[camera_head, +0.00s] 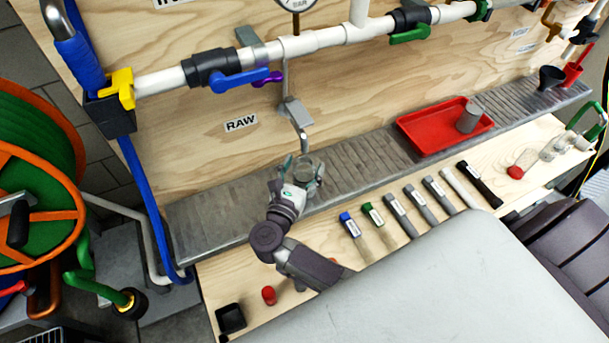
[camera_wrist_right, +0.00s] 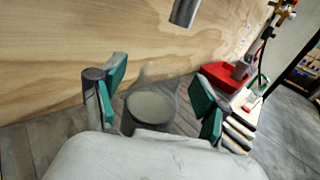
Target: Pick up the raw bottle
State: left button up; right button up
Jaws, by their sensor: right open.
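The raw bottle (camera_head: 305,166) is a clear, see-through vessel standing on the grey slatted ledge below the metal spout, near the "RAW" label (camera_head: 241,123). It also shows in the right wrist view (camera_wrist_right: 151,108), with a greyish round surface. My right gripper (camera_head: 303,173) is open around the bottle, one finger on each side. In the right wrist view the green-padded fingers (camera_wrist_right: 161,92) stand apart with the bottle between them. I cannot tell whether either pad touches it. My left gripper is not in view.
The metal spout (camera_head: 298,115) hangs just above the bottle. A red tray (camera_head: 425,125) with a grey cylinder (camera_head: 469,116) stands to the right. Several labelled strips (camera_head: 408,208) lie along the wooden bench. A red cap (camera_head: 268,295) and a black square dish (camera_head: 230,318) are at front left.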

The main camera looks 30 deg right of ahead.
jog(key=shift+w+d, duration=0.35)
jog(key=shift+s, duration=0.1)
grip_shut()
